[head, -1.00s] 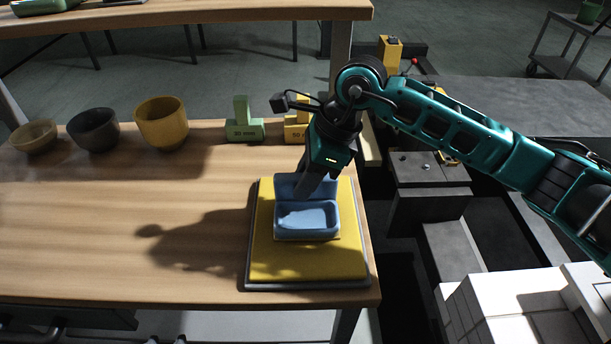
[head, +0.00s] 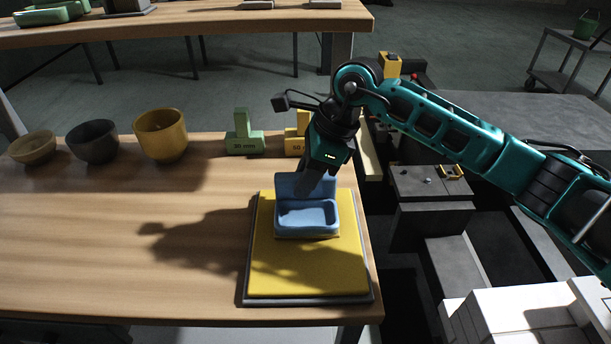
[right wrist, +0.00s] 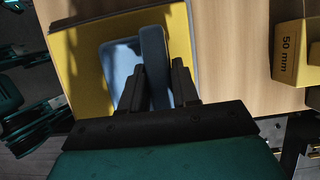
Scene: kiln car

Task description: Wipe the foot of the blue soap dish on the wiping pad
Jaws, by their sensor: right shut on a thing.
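The blue soap dish (head: 308,218) is upright over the far half of the yellow wiping pad (head: 305,275), with its tall back wall to the far side. My right gripper (head: 318,188) comes down from above and is shut on that back wall. The right wrist view shows the wall of the dish (right wrist: 153,55) between the two fingers (right wrist: 160,80). A thin pale edge shows under the dish. It is at or very near the pad surface; I cannot tell whether its foot touches. My left gripper is not in view.
Three bowls, tan (head: 33,148), dark grey (head: 94,142) and yellow (head: 161,136), stand at the left on the table. A green block (head: 243,136) and a yellow block (head: 296,140) stand behind the pad. The table's right edge is close beside the pad. The table's left front is clear.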

